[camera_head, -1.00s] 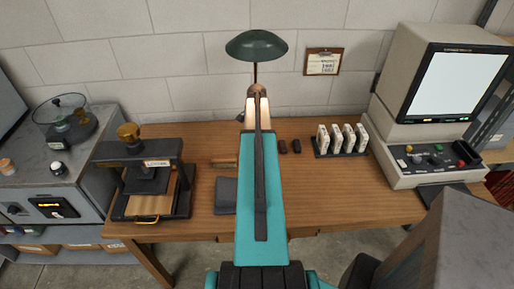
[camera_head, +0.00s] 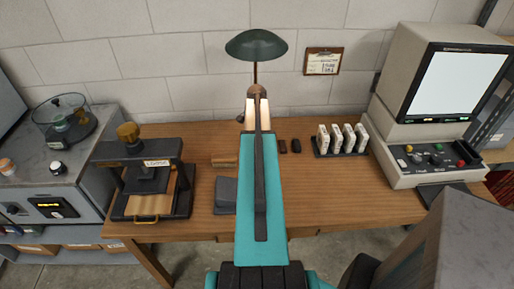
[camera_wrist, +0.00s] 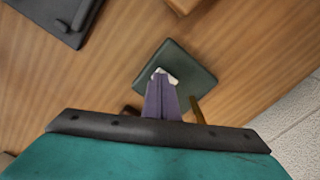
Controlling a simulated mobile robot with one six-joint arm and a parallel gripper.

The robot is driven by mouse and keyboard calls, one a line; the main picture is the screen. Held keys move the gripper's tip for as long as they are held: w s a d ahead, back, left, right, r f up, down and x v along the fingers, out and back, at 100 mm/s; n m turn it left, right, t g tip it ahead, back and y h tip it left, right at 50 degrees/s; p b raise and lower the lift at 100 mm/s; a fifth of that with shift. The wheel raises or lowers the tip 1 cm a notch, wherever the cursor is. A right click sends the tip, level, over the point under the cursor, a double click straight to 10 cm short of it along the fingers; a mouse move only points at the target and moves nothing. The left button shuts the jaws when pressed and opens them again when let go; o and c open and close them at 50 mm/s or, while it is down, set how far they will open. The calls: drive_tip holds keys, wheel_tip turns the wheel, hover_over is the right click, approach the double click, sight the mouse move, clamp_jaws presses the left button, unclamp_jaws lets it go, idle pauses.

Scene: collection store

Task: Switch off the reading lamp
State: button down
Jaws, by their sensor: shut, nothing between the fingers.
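The reading lamp has a dark green dome shade (camera_head: 256,45) on a thin brass stem (camera_head: 256,74) at the back of the wooden desk, in the head view. No glow shows under the shade. My arm hides its base there. In the wrist view, the lamp's square dark green base (camera_wrist: 190,75) lies below my gripper (camera_wrist: 163,76), with the stem to the right of the fingers. The fingers are shut and empty, their tips over the base. A small whitish piece shows at the tips; I cannot tell whether it is the switch or whether they touch it.
A black press (camera_head: 150,178) stands on the desk's left part. A rack of white pieces (camera_head: 342,138) and a large reader with a lit screen (camera_head: 450,85) are to the right.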

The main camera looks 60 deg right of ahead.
drive_tip(key=shift+f, duration=0.55)
idle(0.6)
drive_tip(key=shift+r, duration=0.1)
drive_tip(key=shift+r+p, duration=1.65)
drive_tip(key=shift+r, duration=1.75)
